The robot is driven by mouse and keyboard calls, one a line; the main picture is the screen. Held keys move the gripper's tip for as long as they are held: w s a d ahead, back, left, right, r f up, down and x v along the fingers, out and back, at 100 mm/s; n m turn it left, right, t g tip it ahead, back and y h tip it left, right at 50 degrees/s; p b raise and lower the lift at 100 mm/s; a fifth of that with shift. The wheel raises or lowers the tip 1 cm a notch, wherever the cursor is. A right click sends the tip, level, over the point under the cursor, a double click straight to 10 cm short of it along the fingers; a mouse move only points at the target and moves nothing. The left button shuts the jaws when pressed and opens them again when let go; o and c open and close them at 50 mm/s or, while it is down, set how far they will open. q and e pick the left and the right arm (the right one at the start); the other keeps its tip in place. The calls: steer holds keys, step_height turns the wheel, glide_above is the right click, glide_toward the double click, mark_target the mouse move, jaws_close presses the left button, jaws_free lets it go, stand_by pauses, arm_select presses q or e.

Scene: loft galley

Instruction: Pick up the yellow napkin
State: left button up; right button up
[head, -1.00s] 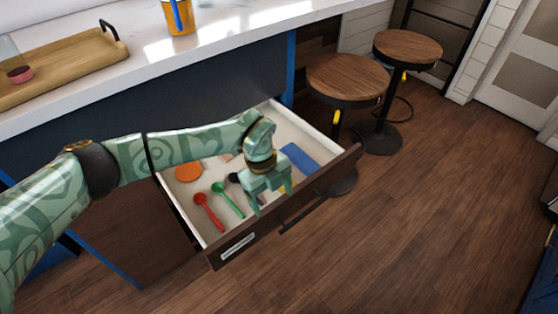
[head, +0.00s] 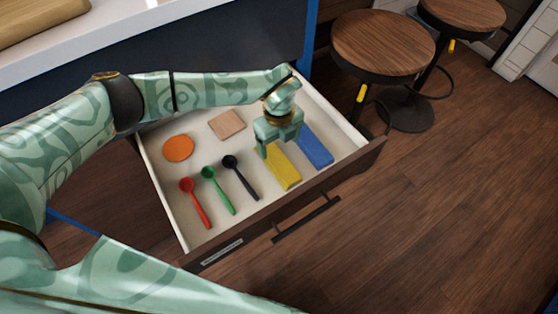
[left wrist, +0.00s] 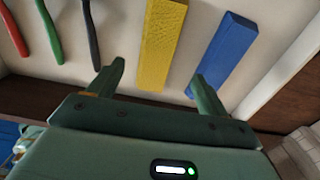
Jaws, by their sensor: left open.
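The yellow napkin (head: 284,174) is a folded strip lying flat in the open drawer (head: 179,223). It also shows in the left wrist view (left wrist: 161,45), ahead of and between my fingers. My left gripper (head: 279,149) is open and empty above the drawer, over the far part of the napkin, which it partly hides in the head view. In the left wrist view the left gripper (left wrist: 155,82) has its two fingers spread wider than the napkin. A blue napkin (head: 315,147) lies just right of the yellow one. My right gripper cannot be seen.
Red (head: 197,205), green (head: 219,192) and black (head: 242,178) spoons lie left of the napkin. An orange disc (head: 178,148) and a square wooden piece (head: 227,124) lie farther back. The drawer walls enclose everything. Two stools (head: 383,45) stand to the right.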

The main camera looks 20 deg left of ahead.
mark_target(277, 160)
arm_select(q)
step_height(277, 160, down, 2)
steer(key=shift+s+f+b, duration=0.1)
steer(key=shift+f+b, duration=0.15)
steer(key=shift+b, duration=0.1)
steer(key=f+b, duration=0.2)
steer(key=f, duration=0.1)
steer(key=f+b, duration=0.1)
steer(key=f, duration=0.1)
steer(key=shift+s+a, duration=0.15)
steer(key=shift+a, duration=0.1)
steer(key=shift+r, duration=0.15)
steer(key=shift+c, duration=0.6)
steer(key=c, duration=0.9)
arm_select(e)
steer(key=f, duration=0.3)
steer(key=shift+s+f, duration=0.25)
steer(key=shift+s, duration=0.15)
